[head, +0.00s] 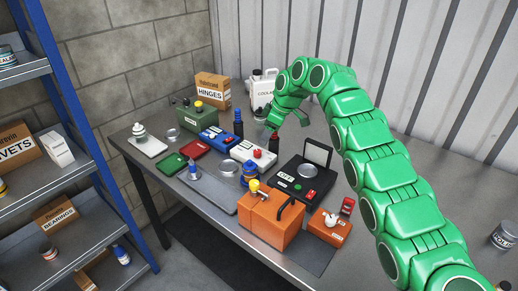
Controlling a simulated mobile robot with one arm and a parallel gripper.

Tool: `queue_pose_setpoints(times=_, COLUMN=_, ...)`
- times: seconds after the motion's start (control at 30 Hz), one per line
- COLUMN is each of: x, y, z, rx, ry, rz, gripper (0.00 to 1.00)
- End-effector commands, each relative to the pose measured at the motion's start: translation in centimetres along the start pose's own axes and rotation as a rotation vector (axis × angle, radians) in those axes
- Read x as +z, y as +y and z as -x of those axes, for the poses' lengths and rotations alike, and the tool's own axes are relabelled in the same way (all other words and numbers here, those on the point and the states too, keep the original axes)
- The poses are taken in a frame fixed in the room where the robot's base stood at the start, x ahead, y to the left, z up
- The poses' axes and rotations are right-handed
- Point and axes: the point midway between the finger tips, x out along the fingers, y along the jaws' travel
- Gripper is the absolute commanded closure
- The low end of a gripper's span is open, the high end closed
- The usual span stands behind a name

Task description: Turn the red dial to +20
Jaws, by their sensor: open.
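My green arm reaches in from the right. My gripper (285,117) is open and empty, pointing down over the back of the workbench. A dark bottle with a red top (274,137) stands just below it, apart from the fingers as far as I can tell. A red knob (257,153) sits on a white box (248,157) in front of the gripper. Which one is the red dial, and any scale marks or pointer, are too small to tell.
Blue-framed shelves stand left. The bench's right side is mostly clear.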

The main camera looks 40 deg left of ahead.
Motion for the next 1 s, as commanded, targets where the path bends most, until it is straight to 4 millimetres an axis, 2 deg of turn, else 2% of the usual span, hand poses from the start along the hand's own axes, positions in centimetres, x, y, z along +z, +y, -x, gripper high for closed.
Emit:
queue_pose_setpoints(times=0.17, x=0.0, y=0.0, z=-1.2, rx=0.0, ry=0.0, rz=-0.002, gripper=0.43)
queue_pose_setpoints(times=0.6, x=0.0, y=0.0, z=-6.9, rx=-0.001, ry=0.0, rz=-0.002, gripper=0.43)
queue_pose_setpoints(times=0.73, x=0.1, y=0.0, z=-7.6, rx=-0.001, ry=-0.002, rz=-0.002, gripper=0.43)
queue_pose_setpoints(times=0.97, x=0.1, y=0.0, z=-7.6, rx=0.0, ry=-0.001, rz=-0.002, gripper=0.43)
queue_pose_setpoints(times=1.0, x=0.1, y=0.0, z=-7.6, rx=0.0, ry=-0.001, rz=-0.002, gripper=0.49)
